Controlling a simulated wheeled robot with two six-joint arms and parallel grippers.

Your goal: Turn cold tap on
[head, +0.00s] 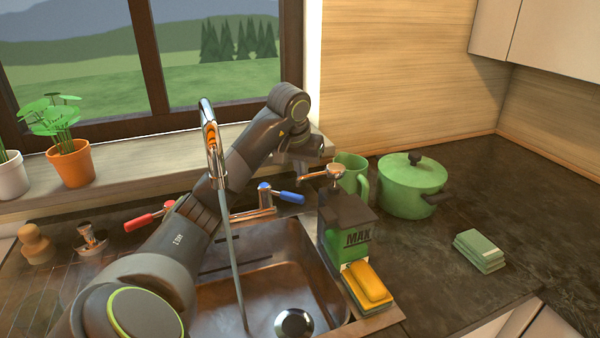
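The tap has a tall curved metal spout (212,140) over the sink. Its cold handle, with a blue lever (285,195), points right from the metal base at the back of the sink. Its hot handle, with a red lever (140,221), points left. A thin grey streak (238,280) runs from the spout into the basin and looks like water. My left arm reaches in from the lower left, passing behind the spout. My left gripper (300,158) is above and behind the blue lever, apart from it in the picture. Its fingers are not clear. My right gripper is not in view.
A dark-topped green soap box (345,225) and a yellow sponge (368,281) stand at the sink's right edge. A green mug (353,172) and green pot (412,187) stand behind. Potted plants (70,160) line the sill. The counter at right is mostly clear.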

